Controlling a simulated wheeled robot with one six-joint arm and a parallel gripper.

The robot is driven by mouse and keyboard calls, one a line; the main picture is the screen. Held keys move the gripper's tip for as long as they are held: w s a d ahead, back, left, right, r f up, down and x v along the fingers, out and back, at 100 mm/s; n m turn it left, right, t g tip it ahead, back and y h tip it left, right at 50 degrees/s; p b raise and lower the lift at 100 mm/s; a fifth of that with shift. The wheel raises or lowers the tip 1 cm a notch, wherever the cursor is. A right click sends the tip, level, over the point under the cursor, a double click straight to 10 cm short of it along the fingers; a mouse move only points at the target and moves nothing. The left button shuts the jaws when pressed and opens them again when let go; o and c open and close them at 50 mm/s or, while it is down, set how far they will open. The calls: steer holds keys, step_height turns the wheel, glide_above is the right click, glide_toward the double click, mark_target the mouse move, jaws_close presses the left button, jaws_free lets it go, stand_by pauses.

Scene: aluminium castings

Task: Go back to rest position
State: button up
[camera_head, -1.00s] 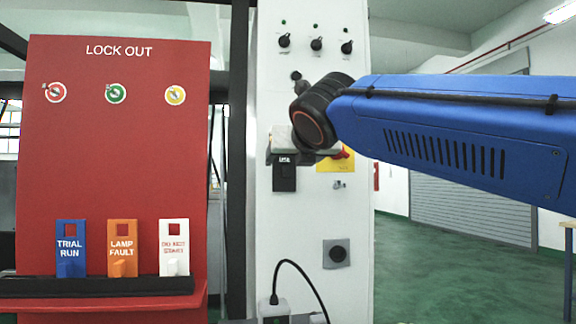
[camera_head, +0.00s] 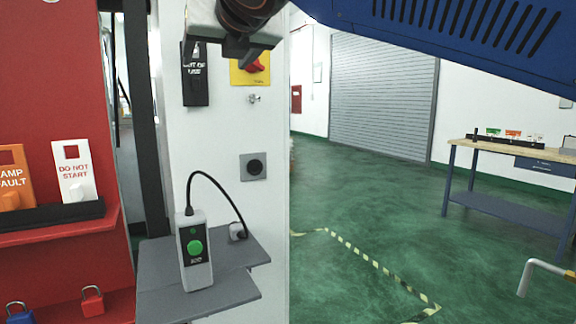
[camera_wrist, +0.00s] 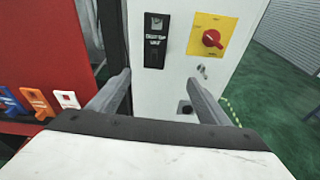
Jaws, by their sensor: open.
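My gripper (camera_wrist: 158,86) is open in the wrist view, with its two grey fingers apart and nothing between them. It points at the white panel (camera_wrist: 225,80).
A grey shelf (camera_head: 230,298) with a green-button box (camera_head: 195,255) juts out below the panel. A red lockout board (camera_head: 60,110) with tags and padlocks stands at left. A workbench (camera_head: 500,150) stands at right. The green floor (camera_head: 350,210) between is open.

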steer(key=w+d+f+m+g+h, duration=0.3)
steer(key=d+f+m+h, duration=0.4)
steer(key=d+f+m, duration=1.65)
steer(key=s+d+f+m+g, duration=0.1)
steer(key=s+d+f+m, duration=0.5)
steer(key=f, duration=0.4)
steer(key=s+d+f+m+g, duration=0.2)
steer(key=s+d+f+m, duration=0.4)
steer(key=d+f, duration=0.3)
steer(key=s+d+f+m+g+h, duration=0.1)
steer(key=s+d+f+m, duration=0.5)
steer(key=f, duration=0.6)
steer(key=shift+s+d+f+g, duration=0.35)
steer(key=shift+s+d+g, duration=0.35)
steer(key=shift+s, duration=0.15)
